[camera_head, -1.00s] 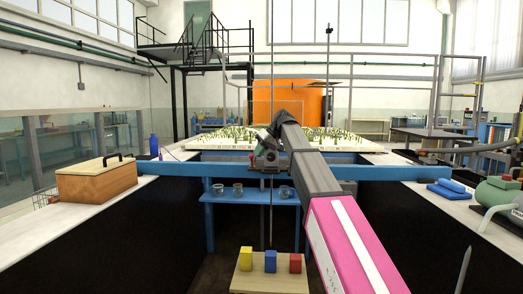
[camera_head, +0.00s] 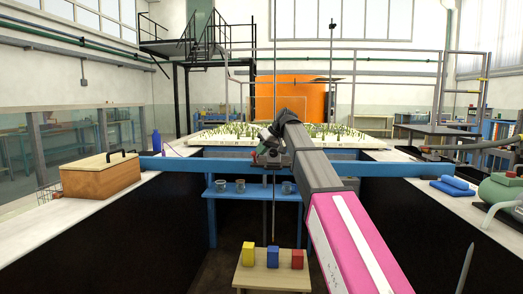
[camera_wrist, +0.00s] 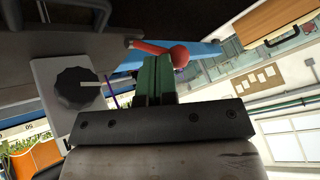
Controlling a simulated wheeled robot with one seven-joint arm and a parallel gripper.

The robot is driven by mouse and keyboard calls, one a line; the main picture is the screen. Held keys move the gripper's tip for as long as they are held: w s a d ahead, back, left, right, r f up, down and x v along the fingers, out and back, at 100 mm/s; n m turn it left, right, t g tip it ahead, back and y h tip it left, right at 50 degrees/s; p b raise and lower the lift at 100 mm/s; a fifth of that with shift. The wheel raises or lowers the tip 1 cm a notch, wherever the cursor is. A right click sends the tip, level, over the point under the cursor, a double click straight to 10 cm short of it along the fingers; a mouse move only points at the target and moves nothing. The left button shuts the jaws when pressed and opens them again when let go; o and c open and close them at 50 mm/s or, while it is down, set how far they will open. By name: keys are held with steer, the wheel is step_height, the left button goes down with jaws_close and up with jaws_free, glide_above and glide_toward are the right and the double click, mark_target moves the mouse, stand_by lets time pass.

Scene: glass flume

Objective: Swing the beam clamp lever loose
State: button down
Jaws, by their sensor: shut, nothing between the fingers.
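The blue beam (camera_head: 210,168) spans the channel from wall to wall in the head view. The clamp carriage (camera_head: 268,157) sits at its middle, partly hidden behind my arm's end. In the wrist view a red lever with a round knob (camera_wrist: 180,55) lies across the tips of my gripper (camera_wrist: 154,58). The green fingers are shut together with nothing between them. They are right at the lever, but I cannot tell whether they touch it. A dark round knob (camera_wrist: 78,88) on a pale plate (camera_wrist: 48,75) is left of the fingers.
A thin rod (camera_head: 273,215) hangs below the carriage over a board (camera_head: 263,277) with yellow, blue and red blocks. A wooden box (camera_head: 100,178) stands on the left wall top. Blue items (camera_head: 453,186) and a green tank (camera_head: 500,190) stand on the right.

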steer(key=shift+s+f+n+t, duration=0.5)
steer(key=shift+s+f+t, duration=0.6)
steer(key=shift+t, duration=0.1)
steer(key=shift+w, duration=0.1)
